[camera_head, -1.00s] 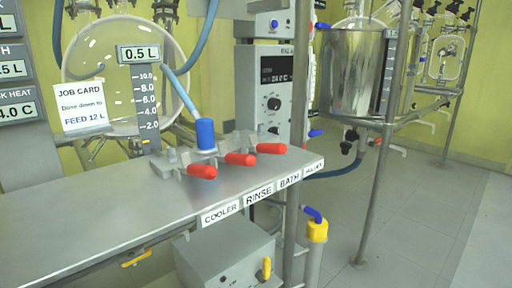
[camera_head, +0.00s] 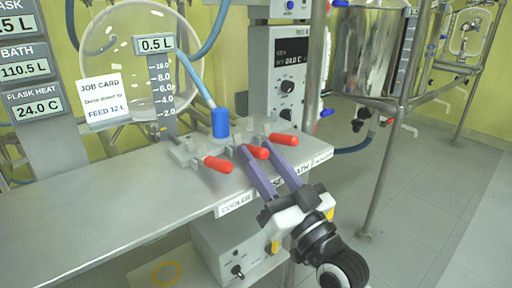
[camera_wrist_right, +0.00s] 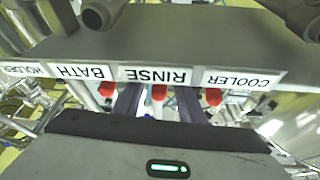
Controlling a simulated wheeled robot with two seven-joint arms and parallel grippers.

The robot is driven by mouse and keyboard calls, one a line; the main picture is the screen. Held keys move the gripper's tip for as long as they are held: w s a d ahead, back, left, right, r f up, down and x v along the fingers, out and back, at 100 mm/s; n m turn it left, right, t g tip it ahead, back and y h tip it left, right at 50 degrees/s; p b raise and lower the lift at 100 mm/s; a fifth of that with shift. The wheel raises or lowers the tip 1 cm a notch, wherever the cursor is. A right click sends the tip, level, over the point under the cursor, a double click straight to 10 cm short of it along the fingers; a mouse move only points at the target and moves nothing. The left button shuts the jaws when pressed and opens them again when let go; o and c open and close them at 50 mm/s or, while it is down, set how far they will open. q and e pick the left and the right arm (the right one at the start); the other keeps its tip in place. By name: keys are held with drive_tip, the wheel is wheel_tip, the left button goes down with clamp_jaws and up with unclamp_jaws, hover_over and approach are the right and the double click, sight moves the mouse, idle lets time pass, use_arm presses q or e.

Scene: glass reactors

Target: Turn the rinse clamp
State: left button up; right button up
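Three clamps with red handles stand in a row on the steel shelf. In the head view the gripper partly hides the RINSE label. My left gripper is not in view.
The cooler handle (camera_head: 217,164) is close on the left and the bath handle (camera_head: 283,139) close on the right. A blue-capped hose fitting (camera_head: 220,123) stands behind the clamps. A grey box (camera_head: 225,250) sits below the steel shelf (camera_head: 100,205).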

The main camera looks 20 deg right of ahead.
drive_tip(key=shift+x, duration=0.8)
drive_tip(key=shift+w, duration=0.1)
clamp_jaws()
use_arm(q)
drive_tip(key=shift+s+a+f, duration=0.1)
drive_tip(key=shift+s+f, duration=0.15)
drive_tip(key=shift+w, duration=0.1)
